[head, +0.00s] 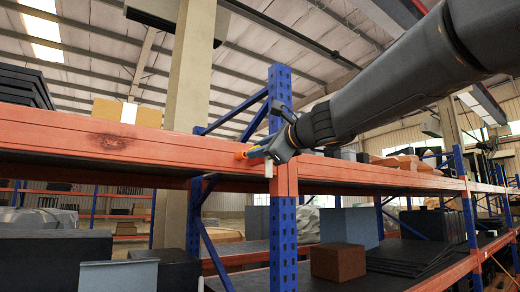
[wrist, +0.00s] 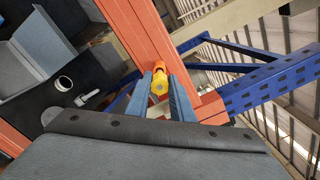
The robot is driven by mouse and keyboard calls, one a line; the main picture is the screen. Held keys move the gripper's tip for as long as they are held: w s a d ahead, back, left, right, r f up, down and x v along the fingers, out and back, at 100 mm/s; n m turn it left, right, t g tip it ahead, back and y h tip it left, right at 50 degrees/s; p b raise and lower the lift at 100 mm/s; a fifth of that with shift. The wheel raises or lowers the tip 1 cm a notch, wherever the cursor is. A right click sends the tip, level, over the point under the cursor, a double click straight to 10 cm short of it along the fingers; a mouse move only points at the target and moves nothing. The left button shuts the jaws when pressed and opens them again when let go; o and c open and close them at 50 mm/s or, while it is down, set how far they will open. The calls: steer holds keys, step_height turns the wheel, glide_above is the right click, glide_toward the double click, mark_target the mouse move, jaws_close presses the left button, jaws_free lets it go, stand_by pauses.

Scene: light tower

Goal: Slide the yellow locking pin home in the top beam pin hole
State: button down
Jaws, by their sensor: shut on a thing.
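The yellow locking pin (wrist: 159,88) is between the two blue-grey fingers of my gripper (wrist: 161,84) in the wrist view, with an orange part (wrist: 159,67) at its far end. In the head view my gripper (head: 255,152) is at the orange top beam (head: 150,148), just left of the blue upright (head: 280,92). A small orange and yellow bit of the pin (head: 243,154) shows at the fingertips. The orange end appears close to or against the beam face (wrist: 150,35). The pin hole is hidden, and I cannot tell how deep the pin sits.
A small white piece (head: 268,170) is just below my gripper, by the upright. A brown box (head: 338,262) and grey boxes (head: 349,226) stand on the lower shelf.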

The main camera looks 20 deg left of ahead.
steer(key=shift+x, duration=1.75)
steer(key=c, duration=1.5)
jaws_free()
steer(key=shift+o, duration=0.2)
steer(key=shift+d, duration=0.1)
steer(key=b+v, duration=0.1)
steer(key=v, duration=0.7)
steer(key=shift+b, duration=0.4)
